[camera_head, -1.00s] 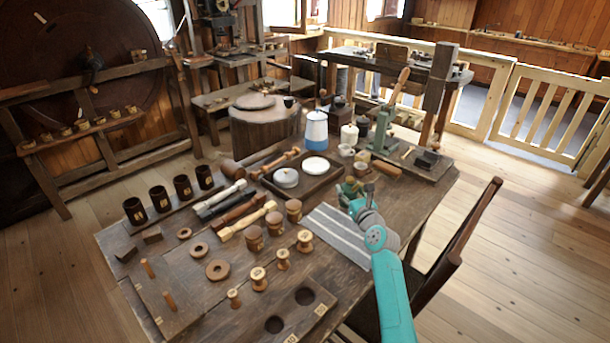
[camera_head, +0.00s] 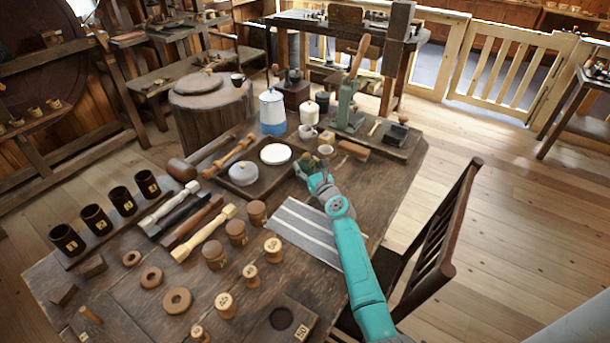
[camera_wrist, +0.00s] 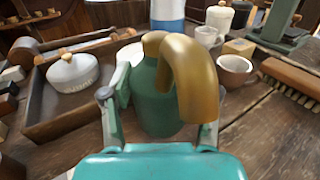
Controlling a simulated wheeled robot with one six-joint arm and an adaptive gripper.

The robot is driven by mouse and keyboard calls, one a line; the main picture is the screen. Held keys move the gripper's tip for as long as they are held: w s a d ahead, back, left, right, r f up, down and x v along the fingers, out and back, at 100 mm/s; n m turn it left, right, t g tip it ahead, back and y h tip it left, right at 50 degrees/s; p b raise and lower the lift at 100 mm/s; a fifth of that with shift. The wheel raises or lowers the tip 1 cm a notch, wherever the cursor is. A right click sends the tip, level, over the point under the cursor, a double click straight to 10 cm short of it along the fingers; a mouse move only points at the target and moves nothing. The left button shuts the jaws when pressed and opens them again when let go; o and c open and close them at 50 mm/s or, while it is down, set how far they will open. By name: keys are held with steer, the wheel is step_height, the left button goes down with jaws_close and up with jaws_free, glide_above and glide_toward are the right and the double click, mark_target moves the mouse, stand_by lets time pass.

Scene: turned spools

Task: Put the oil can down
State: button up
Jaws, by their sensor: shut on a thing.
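The oil can shows in the wrist view as a dark green body (camera_wrist: 152,103) with a thick curved brass-coloured part (camera_wrist: 190,72) on top. My gripper (camera_wrist: 155,112) has a finger on each side of the green body and is shut on it. The can looks upright. In the head view my gripper (camera_head: 309,170) is over the workbench (camera_head: 385,185), beside the right side of the dark tray and beyond the striped cloth. There the can is mostly hidden by the gripper. I cannot tell whether its base touches the bench.
Close by are the dark tray (camera_head: 247,190) with a lidded pot and white disc, a brown cup (camera_wrist: 234,71), a brush (camera_wrist: 291,82) and a blue-and-white can (camera_head: 272,112). The striped cloth (camera_head: 300,232) lies bare. A chair (camera_head: 445,240) stands at the right.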

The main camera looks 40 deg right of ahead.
steer(key=shift+f, duration=1.95)
steer(key=shift+f, duration=0.15)
steer(key=o, duration=1.2)
steer(key=shift+c, duration=0.2)
